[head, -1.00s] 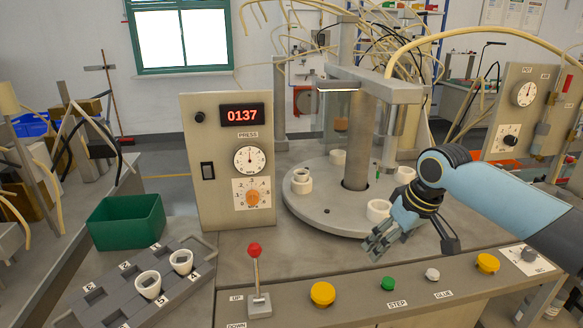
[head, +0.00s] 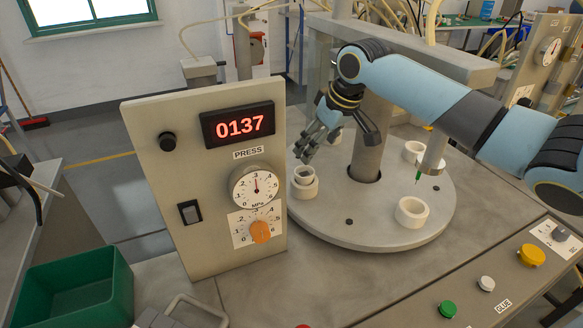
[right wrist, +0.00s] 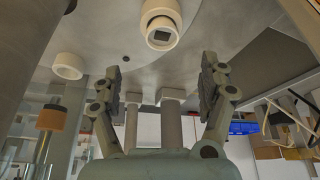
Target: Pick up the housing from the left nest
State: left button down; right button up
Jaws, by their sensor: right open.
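The housing (head: 305,174) is a small white cylinder in the white ring of the left nest (head: 303,191) on the round grey turntable. In the right wrist view the housing (right wrist: 161,27) shows a dark square opening in its top and sits inside the wider white ring, ahead of the fingers near the top edge. My right gripper (head: 309,148) is open and empty, just above and behind the housing in the head view. Its two fingers (right wrist: 160,72) stand wide apart in the right wrist view, not touching the housing. My left gripper is not in view.
The press panel (head: 205,185) with its 0137 display stands close left of the nest. A thick column (head: 370,140) rises from the turntable (head: 350,232). Other white rings (head: 412,212) stand around it. A green bin (head: 75,290) is at the lower left.

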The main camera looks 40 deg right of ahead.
aim_at(306, 169)
jog(key=x, duration=0.4)
jog(key=shift+s+a, duration=0.1)
jog(key=shift+s, duration=0.05)
jog(key=x, duration=0.5)
jog(key=shift+a+p, duration=0.15)
jog(key=shift+p, duration=0.25)
jog(key=shift+f, duration=0.45)
jog(key=shift+c, duration=1.1)
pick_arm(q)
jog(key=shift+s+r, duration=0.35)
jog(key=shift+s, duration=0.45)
pick_arm(e)
jog(key=c, duration=0.9)
